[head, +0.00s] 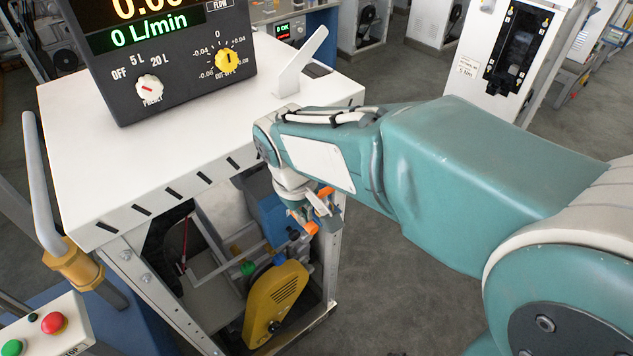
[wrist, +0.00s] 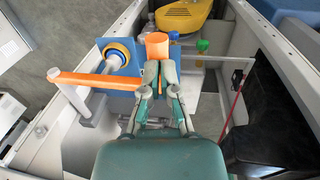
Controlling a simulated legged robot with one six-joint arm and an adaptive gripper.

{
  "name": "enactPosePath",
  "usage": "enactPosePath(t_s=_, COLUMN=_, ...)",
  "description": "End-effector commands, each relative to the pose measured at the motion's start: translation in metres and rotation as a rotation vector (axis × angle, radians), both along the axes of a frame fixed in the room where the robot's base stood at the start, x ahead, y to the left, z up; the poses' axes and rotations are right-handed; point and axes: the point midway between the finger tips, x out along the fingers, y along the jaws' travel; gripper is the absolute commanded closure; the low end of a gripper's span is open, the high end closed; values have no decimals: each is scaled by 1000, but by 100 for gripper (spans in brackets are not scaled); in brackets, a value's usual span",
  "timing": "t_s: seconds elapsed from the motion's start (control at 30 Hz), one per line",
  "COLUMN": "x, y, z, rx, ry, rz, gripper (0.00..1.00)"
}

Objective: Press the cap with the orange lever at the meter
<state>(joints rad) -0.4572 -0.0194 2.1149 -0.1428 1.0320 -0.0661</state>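The orange lever (wrist: 88,78) runs in the wrist view from a white post on the left to my gripper (wrist: 160,74). Its thick orange end (wrist: 157,45) stands out just beyond my fingertips. The two fingers are close together with orange between them, so my gripper appears shut on the lever; the contact is partly hidden. In the head view my gripper (head: 315,210) is beside the cart's open lower bay, with orange showing on both sides of it. A round white part with a yellow and blue ring (wrist: 119,54), possibly the cap, sits at a blue block, left of my fingertips.
The dark meter (head: 155,55) stands on the white cart top (head: 200,140) above the bay. Frame walls close in on both sides. Open floor lies right of the cart.

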Motion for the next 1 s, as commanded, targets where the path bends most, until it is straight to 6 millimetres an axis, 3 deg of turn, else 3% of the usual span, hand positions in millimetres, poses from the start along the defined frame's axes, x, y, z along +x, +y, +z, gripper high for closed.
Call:
enactPosePath(t_s=0.3, x=-2, y=2, z=-15, rx=1, ry=5, rz=-2, gripper=100)
enactPosePath(t_s=0.77, x=-3, y=2, z=-18, rx=0, ry=14, rz=-2, gripper=100)
enactPosePath(t_s=0.87, x=-2, y=2, z=-13, rx=1, ry=12, rz=-3, gripper=100)
enactPosePath(t_s=1.0, x=3, y=2, z=10, rx=4, ry=3, rz=-4, gripper=100)
